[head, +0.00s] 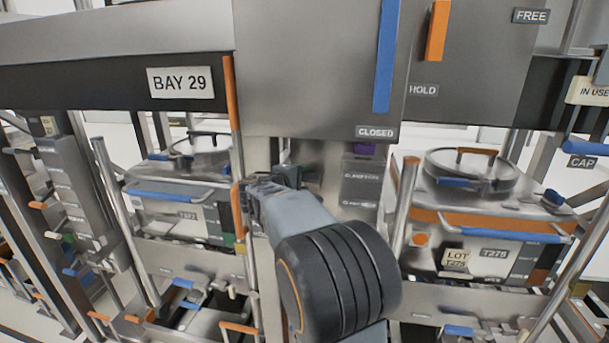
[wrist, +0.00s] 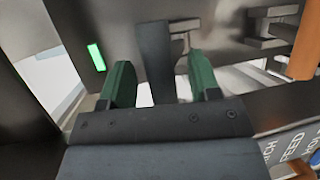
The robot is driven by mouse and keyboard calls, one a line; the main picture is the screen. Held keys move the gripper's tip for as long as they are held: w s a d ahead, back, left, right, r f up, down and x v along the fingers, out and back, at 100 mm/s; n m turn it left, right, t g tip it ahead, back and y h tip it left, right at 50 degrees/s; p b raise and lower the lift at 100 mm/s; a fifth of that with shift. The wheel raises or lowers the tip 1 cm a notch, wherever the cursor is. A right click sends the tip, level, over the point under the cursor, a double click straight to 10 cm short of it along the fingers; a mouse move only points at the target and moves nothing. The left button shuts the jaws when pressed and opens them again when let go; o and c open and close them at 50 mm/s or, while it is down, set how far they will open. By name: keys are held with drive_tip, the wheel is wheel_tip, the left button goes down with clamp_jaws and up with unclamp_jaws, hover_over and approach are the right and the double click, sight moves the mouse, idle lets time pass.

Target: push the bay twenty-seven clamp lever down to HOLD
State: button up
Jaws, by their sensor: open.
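An orange lever (head: 437,30) stands upright on the grey panel at the top of the head view. A FREE label (head: 531,16) is to its upper right and a HOLD label (head: 423,90) just below it. No bay twenty-seven sign is readable, so I cannot tell whether this is that bay's lever. My gripper (head: 286,176) is below and left of this lever, apart from it. In the wrist view my gripper (wrist: 160,72) is open, its green fingers spread. A dark grey upright bar (wrist: 155,60) shows between them; I cannot tell whether they touch it.
A blue bar (head: 385,55) hangs beside the orange lever, above a CLOSED label (head: 376,132). A BAY 29 sign (head: 180,82) is at upper left. Metal posts and lidded bins flank my arm. A green light (wrist: 96,57) glows left of the fingers.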

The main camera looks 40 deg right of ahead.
drive_tip(key=shift+w+d+f, duration=0.15)
drive_tip(key=shift+d, duration=0.4)
clamp_jaws()
